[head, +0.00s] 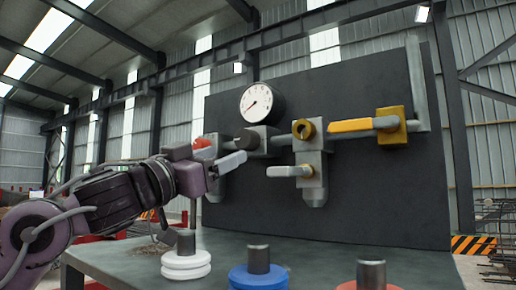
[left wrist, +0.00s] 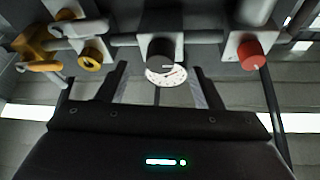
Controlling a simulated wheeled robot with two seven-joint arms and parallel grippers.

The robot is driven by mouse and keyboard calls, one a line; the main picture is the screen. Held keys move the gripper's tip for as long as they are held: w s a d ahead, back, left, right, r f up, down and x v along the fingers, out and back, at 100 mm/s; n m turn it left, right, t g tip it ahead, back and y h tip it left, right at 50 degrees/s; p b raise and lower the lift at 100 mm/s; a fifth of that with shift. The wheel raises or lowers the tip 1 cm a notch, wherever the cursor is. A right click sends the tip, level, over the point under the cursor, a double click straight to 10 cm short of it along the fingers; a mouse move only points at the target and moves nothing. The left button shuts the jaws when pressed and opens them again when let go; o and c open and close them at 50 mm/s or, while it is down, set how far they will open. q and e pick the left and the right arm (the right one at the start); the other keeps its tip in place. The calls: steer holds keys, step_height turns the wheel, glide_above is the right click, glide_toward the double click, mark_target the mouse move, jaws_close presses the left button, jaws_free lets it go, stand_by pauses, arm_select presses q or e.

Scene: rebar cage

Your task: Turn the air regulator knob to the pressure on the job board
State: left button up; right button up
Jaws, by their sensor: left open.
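The dark round regulator knob (head: 249,139) sits on the pipe below a white pressure gauge (head: 264,100). The gauge needle seems to point to the lower left; its numbers are too small to read. My left gripper (head: 230,150) is open, with its fingers close to the knob's left side in the head view. In the left wrist view the knob (left wrist: 164,50) carries a pale mark and lies between the lines of the two fingers (left wrist: 160,72), seemingly just beyond their tips. I cannot tell whether they touch it. No job board with a readable pressure shows. My right gripper is out of view.
A red knob (head: 203,143) is left of the regulator, partly behind my gripper. A yellow ring fitting (head: 304,129), a yellow-handled valve (head: 352,125) and a lower lever (head: 284,171) are to the right. White (head: 186,262), blue (head: 258,277) and red weight-like pieces stand on the bench.

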mark_target(241, 142)
arm_select(q)
steer(key=r+p, duration=0.1)
steer(key=w+d+r+p, duration=0.1)
steer(key=r+p, duration=0.1)
steer(key=shift+w+d, duration=0.35)
steer(key=shift+w+d+r+p, duration=0.15)
steer(key=shift+w+d+p, duration=0.6)
steer(key=shift+w+d, duration=0.4)
steer(key=shift+w, duration=0.1)
steer(key=shift+d, duration=0.1)
steer(key=shift+s+a, duration=0.15)
steer(key=shift+a, duration=0.15)
steer(key=shift+c, duration=0.7)
steer(key=c, duration=0.8)
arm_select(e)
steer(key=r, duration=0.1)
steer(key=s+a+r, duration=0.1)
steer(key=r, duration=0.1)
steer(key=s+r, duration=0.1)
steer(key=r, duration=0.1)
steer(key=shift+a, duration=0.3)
